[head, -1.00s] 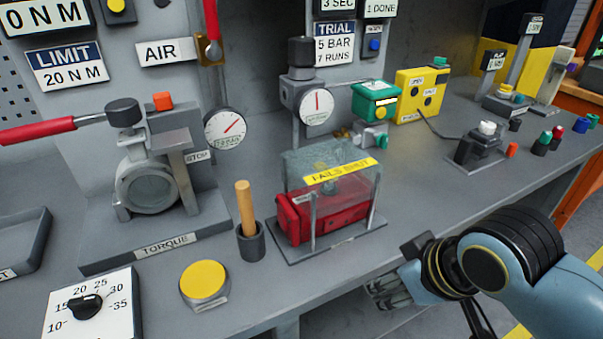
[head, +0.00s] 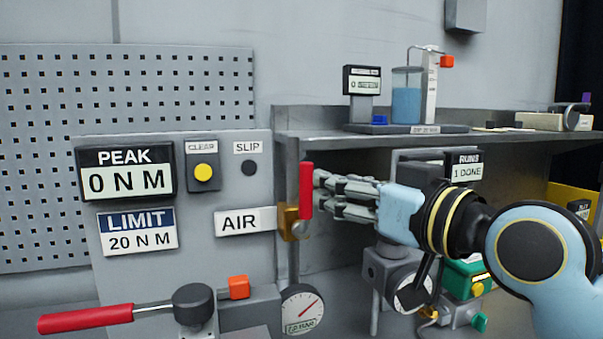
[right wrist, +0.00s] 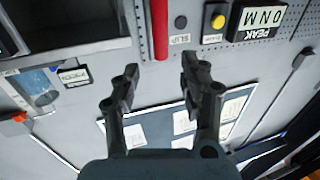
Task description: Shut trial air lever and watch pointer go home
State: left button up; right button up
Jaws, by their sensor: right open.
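The red air lever (head: 306,190) stands upright on its brass valve (head: 293,224), right of the AIR label (head: 245,221). My right gripper (head: 323,192) is open, with its fingertips just right of the lever. In the right wrist view the lever (right wrist: 159,28) lies beyond the gap between the open fingertips (right wrist: 160,72); contact cannot be told. My left gripper is out of view.
The panel with the PEAK display (head: 126,170) and yellow clear button (head: 205,173) stands left of the lever. A shelf (head: 320,137) runs above my right gripper. A red-handled torque wrench (head: 85,319) lies low at the left. A green box (head: 466,278) sits below my arm.

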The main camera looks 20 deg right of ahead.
aim_at(310, 180)
jog(key=x, duration=0.4)
jog(key=shift+a+r+p, duration=0.1)
jog(key=shift+p, duration=0.3)
jog(key=shift+x, duration=0.95)
jog(key=x, duration=0.2)
jog(key=shift+w+p, duration=0.4)
jog(key=shift+a, duration=0.1)
jog(key=shift+c, duration=0.3)
jog(key=c, duration=0.5)
grip_shut()
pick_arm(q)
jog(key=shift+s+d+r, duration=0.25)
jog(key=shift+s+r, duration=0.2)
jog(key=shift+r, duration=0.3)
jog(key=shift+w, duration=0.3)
pick_arm(e)
jog(key=shift+w+f, duration=0.15)
jog(key=shift+f, duration=0.2)
